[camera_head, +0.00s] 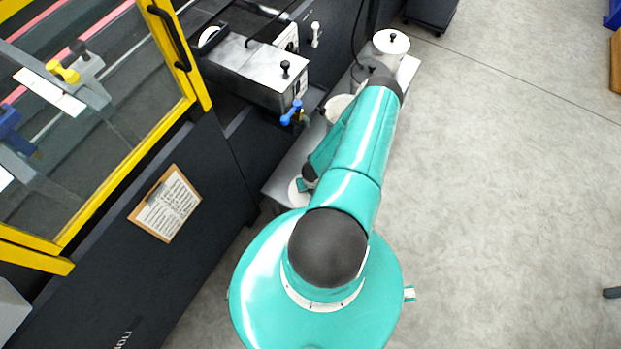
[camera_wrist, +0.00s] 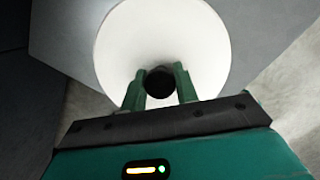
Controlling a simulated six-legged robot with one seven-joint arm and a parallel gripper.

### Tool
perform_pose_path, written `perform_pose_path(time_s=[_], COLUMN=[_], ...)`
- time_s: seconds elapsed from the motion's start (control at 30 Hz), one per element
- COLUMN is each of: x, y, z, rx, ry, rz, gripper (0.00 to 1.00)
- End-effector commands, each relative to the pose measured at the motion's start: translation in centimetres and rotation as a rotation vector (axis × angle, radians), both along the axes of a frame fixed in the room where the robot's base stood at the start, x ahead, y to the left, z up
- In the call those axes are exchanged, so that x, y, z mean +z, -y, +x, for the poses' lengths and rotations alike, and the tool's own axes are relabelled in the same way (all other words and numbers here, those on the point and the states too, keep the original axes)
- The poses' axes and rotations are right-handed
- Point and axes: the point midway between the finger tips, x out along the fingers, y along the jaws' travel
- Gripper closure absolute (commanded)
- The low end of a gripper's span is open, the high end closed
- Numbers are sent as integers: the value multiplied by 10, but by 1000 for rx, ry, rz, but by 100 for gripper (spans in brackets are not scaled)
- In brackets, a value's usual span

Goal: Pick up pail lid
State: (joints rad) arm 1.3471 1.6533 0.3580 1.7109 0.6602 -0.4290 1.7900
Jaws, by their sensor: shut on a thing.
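The pail lid (camera_wrist: 160,35) is a white round disc with a black knob (camera_wrist: 159,84), seen from above in the wrist view. My gripper (camera_wrist: 159,86) is shut on the knob, with one green finger on each side of it. In the head view my arm hides most of this spot. Part of a white disc (camera_head: 297,194) shows beside the gripper end at the near end of a grey bench. I cannot tell whether the lid rests on a pail or is lifted clear.
A white pail with a black-knobbed lid (camera_head: 391,43) stands at the bench's far end. Another white round container (camera_head: 338,108) is partly behind my arm. A metal box (camera_head: 268,72) and blue valve handle (camera_head: 291,112) are left of the bench.

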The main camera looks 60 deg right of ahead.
Motion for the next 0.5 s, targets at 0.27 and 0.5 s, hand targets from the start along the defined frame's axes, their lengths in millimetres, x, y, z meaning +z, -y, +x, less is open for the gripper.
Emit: perform_pose_path(time_s=[0.27, 0.5], x=[12, 43], y=[1, 10], z=[0, -5], rx=[-1, 0], ry=[1, 1], rz=[-1, -3], gripper=[94, 94])
